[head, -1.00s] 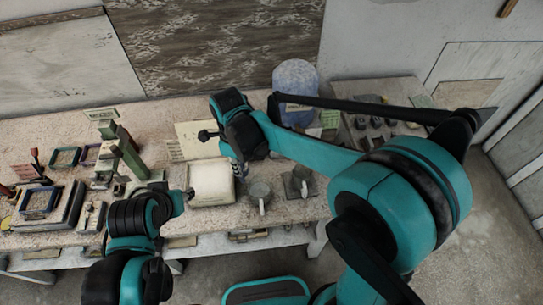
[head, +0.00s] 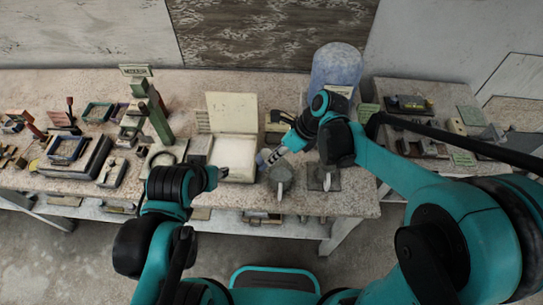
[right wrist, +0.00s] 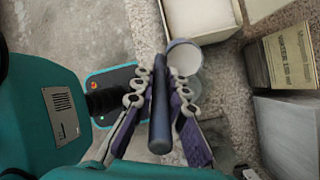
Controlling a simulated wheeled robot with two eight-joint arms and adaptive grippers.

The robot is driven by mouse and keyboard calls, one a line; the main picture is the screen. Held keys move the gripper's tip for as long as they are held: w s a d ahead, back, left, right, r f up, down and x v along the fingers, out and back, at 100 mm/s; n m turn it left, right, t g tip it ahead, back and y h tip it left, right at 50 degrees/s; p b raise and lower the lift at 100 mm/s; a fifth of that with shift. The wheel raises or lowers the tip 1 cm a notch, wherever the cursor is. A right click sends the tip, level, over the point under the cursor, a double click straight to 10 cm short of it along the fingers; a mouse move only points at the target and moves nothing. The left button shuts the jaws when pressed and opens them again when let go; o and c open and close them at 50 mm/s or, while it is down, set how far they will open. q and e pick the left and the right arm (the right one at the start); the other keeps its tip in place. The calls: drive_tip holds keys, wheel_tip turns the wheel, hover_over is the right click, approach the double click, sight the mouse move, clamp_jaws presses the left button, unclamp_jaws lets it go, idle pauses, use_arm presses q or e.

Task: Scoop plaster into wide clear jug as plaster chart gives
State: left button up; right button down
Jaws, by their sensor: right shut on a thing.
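My right gripper (head: 272,157) is shut on a dark blue handle (right wrist: 161,112), seen between its fingers in the right wrist view. A round cup full of white powder (right wrist: 183,55), apparently the scoop, shows beyond the handle. It overlaps a clear jug (right wrist: 193,86); whether they touch is unclear. In the head view this jug (head: 281,178) stands right of the open plaster box (head: 236,153), which holds white powder. Another clear jug (head: 323,178) stands farther right on a dark square. My left gripper (head: 222,173) is by the box's front left; its jaw opening is unclear.
A printed card (right wrist: 292,52) mentioning water stands beside the jug in the right wrist view. A large bluish bottle (head: 335,68) stands behind. A green stand (head: 150,108) and several trays crowd the left. A side table (head: 430,125) holds small items.

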drive_tip(key=shift+d+f+y+b, duration=0.6)
drive_tip(key=shift+y+b, duration=0.45)
drive_tip(key=shift+b, duration=0.6)
drive_tip(key=shift+d+f+y+b, duration=0.6)
drive_tip(key=shift+y+b, duration=0.4)
drive_tip(key=shift+b, duration=0.65)
drive_tip(key=shift+d+f+y+b, duration=0.45)
drive_tip(key=shift+f+y+b, duration=0.45)
drive_tip(key=shift+b, duration=0.75)
drive_tip(key=shift+r+y, duration=0.25)
drive_tip(key=y+b, duration=0.1)
drive_tip(key=b, duration=0.2)
drive_tip(key=shift+d+f+y, duration=0.3)
drive_tip(key=shift+d+y, duration=0.1)
